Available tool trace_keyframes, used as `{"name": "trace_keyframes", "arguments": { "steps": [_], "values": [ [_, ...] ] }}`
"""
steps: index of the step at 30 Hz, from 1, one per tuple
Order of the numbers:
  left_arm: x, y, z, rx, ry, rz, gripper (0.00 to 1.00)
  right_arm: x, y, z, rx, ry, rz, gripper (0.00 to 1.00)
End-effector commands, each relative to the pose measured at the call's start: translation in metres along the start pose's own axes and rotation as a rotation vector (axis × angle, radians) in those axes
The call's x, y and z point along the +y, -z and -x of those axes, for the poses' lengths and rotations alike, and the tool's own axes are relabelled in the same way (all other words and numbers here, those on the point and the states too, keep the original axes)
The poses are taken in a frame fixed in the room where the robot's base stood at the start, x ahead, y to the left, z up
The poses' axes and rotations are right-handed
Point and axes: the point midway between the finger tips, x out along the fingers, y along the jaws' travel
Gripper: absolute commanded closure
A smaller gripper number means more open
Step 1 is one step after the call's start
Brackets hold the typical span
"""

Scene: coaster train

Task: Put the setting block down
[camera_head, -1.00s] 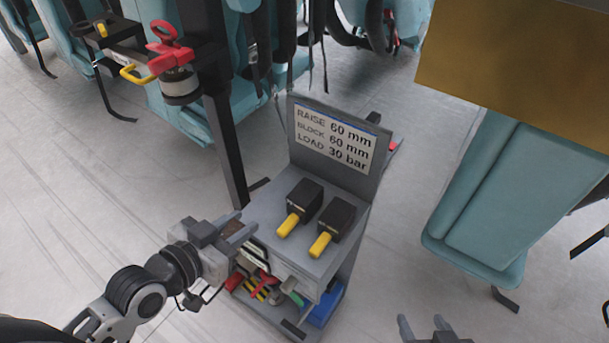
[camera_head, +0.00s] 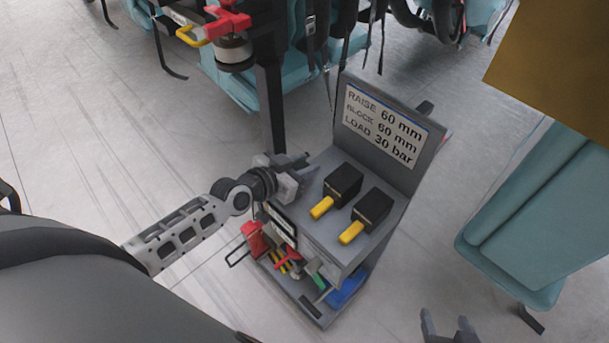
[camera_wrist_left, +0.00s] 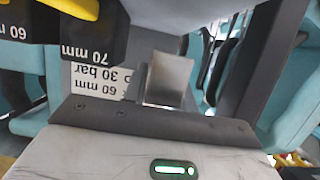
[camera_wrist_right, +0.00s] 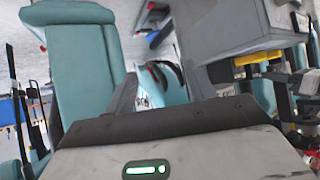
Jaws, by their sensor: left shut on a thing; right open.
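My left gripper (camera_head: 306,168) is at the back left edge of the grey cart's top (camera_head: 318,240), beside two black blocks with yellow handles. It is shut on a small metal-grey piece (camera_wrist_left: 170,80), apparently the setting block; its outline is mostly hidden in the head view. I cannot tell whether it touches the cart. The nearer-left black block (camera_head: 343,184) and the right black block (camera_head: 372,210) stand on the top. The left wrist view shows upside-down 60 mm and 70 mm labels on the black blocks. My right gripper (camera_head: 450,328) is open and empty, low right of the cart.
The cart's upright sign (camera_head: 384,125) reads raise 60 mm, block 60 mm, load 30 bar. Its lower shelf holds red, yellow, green and blue items (camera_head: 345,290). A dark post (camera_head: 272,110) stands behind left. Teal seats (camera_head: 530,215) are right; floor lies between.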

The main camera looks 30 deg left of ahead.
Motion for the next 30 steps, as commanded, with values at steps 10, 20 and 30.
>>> {"name": "trace_keyframes", "arguments": {
  "steps": [10,20,30],
  "values": [
    [-0.004,-0.031,-0.02,0.004,0.002,-0.003,1.0,-0.002,-0.003,-0.006,0.014,0.006,-0.003,0.45],
    [-0.004,-0.033,-0.02,0.005,0.002,-0.001,1.0,-0.002,-0.005,-0.004,0.005,0.009,0.005,0.45],
    [-0.003,-0.037,-0.021,0.0,0.001,-0.001,0.51,-0.002,-0.008,-0.004,0.0,0.011,0.006,0.45]
  ]
}}
